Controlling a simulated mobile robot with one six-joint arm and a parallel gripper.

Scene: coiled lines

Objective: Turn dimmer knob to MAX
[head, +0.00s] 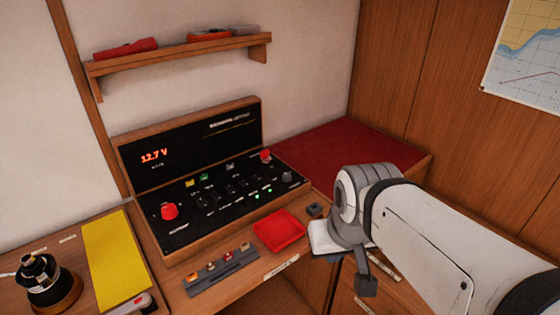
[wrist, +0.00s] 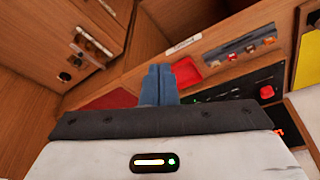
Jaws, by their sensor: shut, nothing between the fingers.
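The black control panel (head: 230,190) sits in a wooden case on the bench in the head view. A dark grey knob (head: 287,176) stands near its right end; I take it for the dimmer, but its label and pointer are too small to read. A large red knob (head: 169,211) is at the panel's left and another red control (head: 265,155) at its back right. My gripper (wrist: 160,72) is shut and empty in the wrist view, its blue fingers together. In the head view my wrist is right of the panel, apart from it; the fingers are not clearly distinguishable there.
A red tray (head: 278,231) and a grey strip of small coloured parts (head: 220,271) lie in front of the panel. A yellow sheet (head: 115,258) and a dark instrument (head: 45,282) are at left. A shelf (head: 180,62) hangs above. The red top (head: 345,145) behind my wrist is clear.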

